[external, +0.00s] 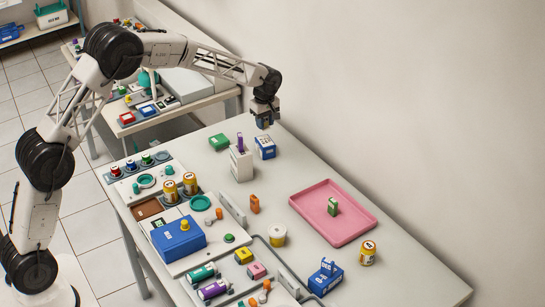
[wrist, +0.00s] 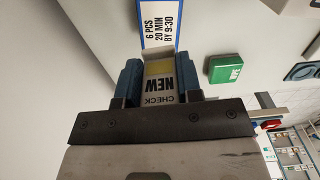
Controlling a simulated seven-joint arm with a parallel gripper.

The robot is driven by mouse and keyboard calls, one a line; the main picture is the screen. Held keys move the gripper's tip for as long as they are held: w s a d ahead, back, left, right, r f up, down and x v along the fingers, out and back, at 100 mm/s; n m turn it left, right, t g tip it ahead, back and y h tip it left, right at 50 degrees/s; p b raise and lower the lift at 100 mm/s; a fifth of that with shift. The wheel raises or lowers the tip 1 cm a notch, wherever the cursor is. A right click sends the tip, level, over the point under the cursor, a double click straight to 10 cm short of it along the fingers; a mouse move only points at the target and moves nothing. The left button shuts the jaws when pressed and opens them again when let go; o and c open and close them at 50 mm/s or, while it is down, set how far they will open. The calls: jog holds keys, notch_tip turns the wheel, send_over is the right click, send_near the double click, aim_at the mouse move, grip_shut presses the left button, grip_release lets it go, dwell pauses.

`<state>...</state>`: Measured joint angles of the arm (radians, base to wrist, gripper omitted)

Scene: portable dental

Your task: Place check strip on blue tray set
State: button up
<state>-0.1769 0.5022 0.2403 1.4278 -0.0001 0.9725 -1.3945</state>
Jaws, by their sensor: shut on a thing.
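My gripper (external: 265,117) is raised over the far end of the table, above a small blue and white box (external: 264,147). In the wrist view its blue fingers (wrist: 160,80) are shut on a check strip (wrist: 160,95), a pale piece with a yellow band and the words "CHECK" and "NEW". Just beyond the strip, a blue-edged white label (wrist: 159,25) reads "6 PCS 20 MIN BY 9:30"; it seems to belong to that box. Another blue item with a white label (external: 325,278) stands at the front. I cannot tell for certain which is the blue tray set.
A green box (external: 219,141) and a white holder with a purple item (external: 241,164) stand near the gripper. A pink tray (external: 345,231) holds a small green box. A blue case (external: 178,239) and several jars crowd the left. The wall runs behind the table.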

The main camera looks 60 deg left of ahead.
aim_at(265, 140)
jog(key=shift+f, duration=0.7)
jog(key=shift+f, duration=1.85)
jog(key=shift+f, duration=0.2)
jog(key=o, duration=0.9)
jog(key=shift+r, duration=0.15)
notch_tip(265, 140, up, 12)
jog(key=shift+r, duration=0.1)
